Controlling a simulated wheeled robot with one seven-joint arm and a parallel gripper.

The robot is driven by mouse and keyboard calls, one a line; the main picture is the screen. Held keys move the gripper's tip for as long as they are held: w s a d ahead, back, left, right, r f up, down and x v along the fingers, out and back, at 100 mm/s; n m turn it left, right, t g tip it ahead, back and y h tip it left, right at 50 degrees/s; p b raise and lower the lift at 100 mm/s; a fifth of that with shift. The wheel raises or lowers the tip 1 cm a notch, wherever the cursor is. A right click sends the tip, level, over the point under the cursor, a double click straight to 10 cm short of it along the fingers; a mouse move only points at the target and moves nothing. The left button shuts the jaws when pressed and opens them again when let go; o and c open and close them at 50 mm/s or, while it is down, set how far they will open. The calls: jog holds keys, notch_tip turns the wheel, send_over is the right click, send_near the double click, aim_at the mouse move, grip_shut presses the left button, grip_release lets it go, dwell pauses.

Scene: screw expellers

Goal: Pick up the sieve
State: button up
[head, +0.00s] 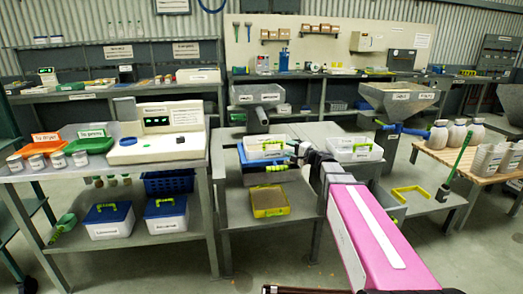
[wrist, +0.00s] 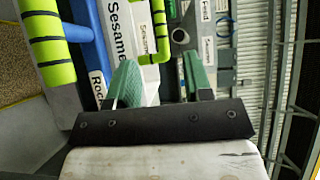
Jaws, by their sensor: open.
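What looks like the sieve (head: 270,201), a shallow yellow-green frame with a brownish mesh, lies on the lower shelf of the middle bench. My gripper (head: 298,149) is above and to the right of it, beside the white bins on the bench. In the wrist view the green fingers of my gripper (wrist: 158,82) are spread apart with nothing held between them. A thick green handle with black bands (wrist: 48,48) and a blue bar show at left. A yellowish surface at the left edge may be the mesh; I cannot tell.
A white bin (head: 262,149) and another white bin (head: 354,149) stand on the middle bench. My pink arm link covers the right front. Blue-lidded bins (head: 108,221) sit on the left shelf.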

aim_at(272, 142)
jog(key=x, duration=1.1)
jog(key=shift+s+d, duration=0.1)
grip_shut()
